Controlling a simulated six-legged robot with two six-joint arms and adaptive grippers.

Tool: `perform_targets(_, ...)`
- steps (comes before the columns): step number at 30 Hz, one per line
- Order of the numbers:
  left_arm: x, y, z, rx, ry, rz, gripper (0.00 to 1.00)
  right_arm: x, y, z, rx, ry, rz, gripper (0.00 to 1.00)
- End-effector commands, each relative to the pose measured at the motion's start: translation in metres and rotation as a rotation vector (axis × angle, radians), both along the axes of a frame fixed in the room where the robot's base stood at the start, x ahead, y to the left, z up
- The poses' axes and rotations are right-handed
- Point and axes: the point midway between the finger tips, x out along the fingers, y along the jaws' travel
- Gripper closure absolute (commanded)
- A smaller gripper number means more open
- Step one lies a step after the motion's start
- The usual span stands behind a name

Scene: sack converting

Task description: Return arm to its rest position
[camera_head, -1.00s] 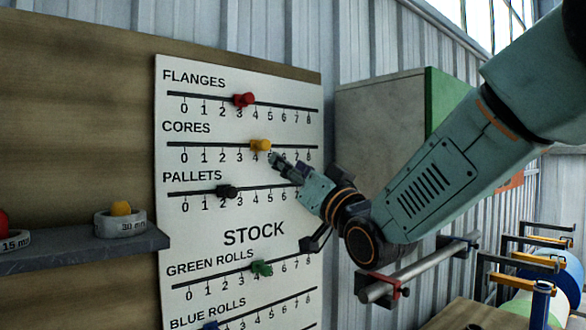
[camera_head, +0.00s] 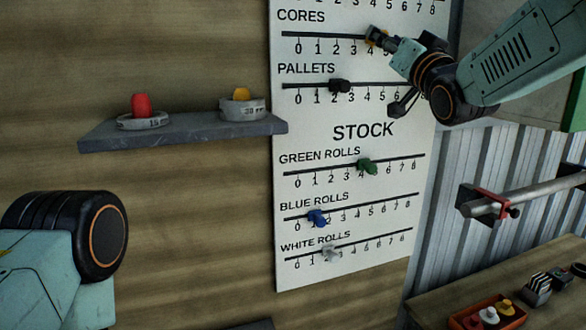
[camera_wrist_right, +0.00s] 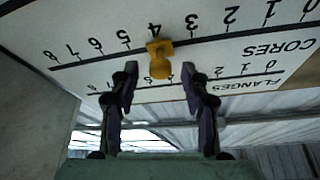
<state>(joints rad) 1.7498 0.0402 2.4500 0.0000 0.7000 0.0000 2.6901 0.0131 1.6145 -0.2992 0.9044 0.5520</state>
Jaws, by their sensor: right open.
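My right gripper (camera_head: 381,40) is at the CORES line of the white stock board (camera_head: 300,112), in the upper right of the head view. In the right wrist view my right gripper (camera_wrist_right: 159,72) is open, one finger on each side of the yellow slider (camera_wrist_right: 160,60). The slider sits near the 4 on the CORES line; I cannot tell whether the fingers touch it. In the head view the gripper mostly covers this slider. Part of my left arm shows at the lower left, but its gripper is out of view.
A grey shelf (camera_head: 180,132) on the wooden wall holds a red piece (camera_head: 140,104) and a yellow piece (camera_head: 241,94) in ring holders. Lower sliders are black, green, blue and white. A bar (camera_head: 530,196) juts out at right, above a bench with a red tray (camera_head: 487,315).

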Motion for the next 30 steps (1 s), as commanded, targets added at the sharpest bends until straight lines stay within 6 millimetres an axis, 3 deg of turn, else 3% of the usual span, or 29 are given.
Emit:
perform_targets(9, 0.000, 0.000, 0.000, 0.000, 0.000, 0.000, 0.19, 0.022, 0.005, 0.009, 0.001, 0.001, 0.001, 0.54)
perform_targets(23, 0.000, 0.000, 0.000, 0.000, -0.001, -0.001, 0.19, 0.023, 0.005, 0.008, 0.001, 0.003, -0.001, 0.54)
perform_targets(30, 0.005, 0.000, 0.003, -0.001, -0.010, -0.004, 0.19, 0.026, -0.006, -0.008, 0.003, 0.039, -0.022, 0.54)
